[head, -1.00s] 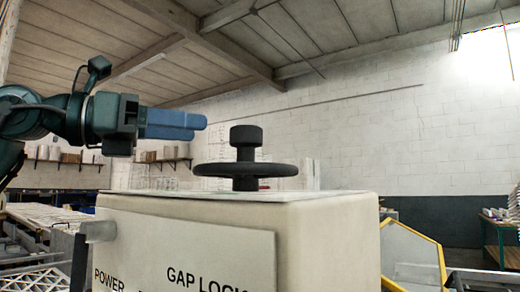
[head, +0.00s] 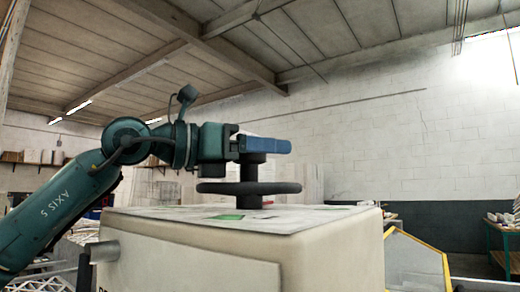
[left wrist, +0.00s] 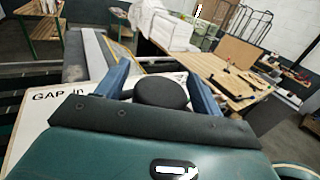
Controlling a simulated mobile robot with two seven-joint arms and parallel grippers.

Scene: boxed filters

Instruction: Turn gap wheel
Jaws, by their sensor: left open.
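The gap wheel (head: 222,188) is a black, flat disc lying level on top of a cream machine housing (head: 330,235), with a black knob above its middle. In the left wrist view the round knob top (left wrist: 161,93) sits between the two blue fingers. My left gripper (head: 268,146) is open at the height of the knob, one finger hiding its upper part in the head view. Whether a finger touches the knob I cannot tell. My right gripper does not show.
A grey cylinder (head: 102,252) sticks out from the housing's left front. A yellow-edged guard panel (head: 415,258) stands to the right. A green-legged table (head: 503,238) is farther right.

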